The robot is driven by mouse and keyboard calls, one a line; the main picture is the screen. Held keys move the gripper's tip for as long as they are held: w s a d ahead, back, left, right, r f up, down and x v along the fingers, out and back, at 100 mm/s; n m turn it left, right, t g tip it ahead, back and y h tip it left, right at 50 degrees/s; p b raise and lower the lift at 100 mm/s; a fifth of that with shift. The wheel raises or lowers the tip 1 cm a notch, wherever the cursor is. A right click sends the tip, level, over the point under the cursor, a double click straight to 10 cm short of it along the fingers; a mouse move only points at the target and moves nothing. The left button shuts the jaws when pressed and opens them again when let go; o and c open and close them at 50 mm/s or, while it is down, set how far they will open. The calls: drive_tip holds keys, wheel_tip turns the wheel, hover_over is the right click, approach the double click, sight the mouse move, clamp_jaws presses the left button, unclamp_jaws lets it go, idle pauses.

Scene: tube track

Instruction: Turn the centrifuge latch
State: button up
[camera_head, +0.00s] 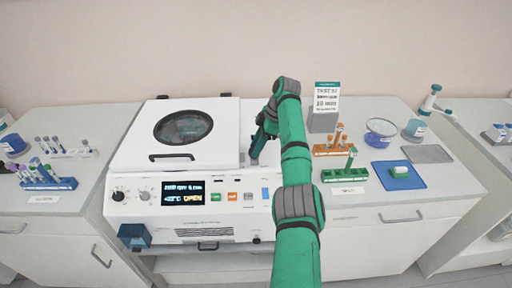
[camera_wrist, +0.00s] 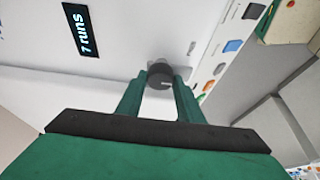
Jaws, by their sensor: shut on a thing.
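The white centrifuge (camera_head: 128,148) stands on the bench left of centre, its lid (camera_head: 215,154) with a round dark window lying down. Its display (camera_head: 184,193) reads "OPEN". My gripper (camera_head: 256,154) points down at the right edge of the lid. In the wrist view, my gripper (camera_wrist: 159,82) has its two green fingers on either side of a dark round knob, the latch (camera_wrist: 160,74), and is shut on it. A short light mark shows on the knob's face. In the head view the latch is hidden by my gripper and arm.
Right of my arm are an orange tube rack (camera_head: 334,150), a green tube rack (camera_head: 344,174), a blue mat (camera_head: 404,182) and a sign (camera_head: 326,98). A blue tube rack (camera_head: 48,184) stands on the left bench. My arm crosses the centrifuge's right side.

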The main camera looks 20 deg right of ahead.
drive_tip(key=o, duration=1.1)
drive_tip(key=shift+c, duration=0.2)
drive_tip(key=v, duration=1.1)
drive_tip(key=shift+a, duration=0.1)
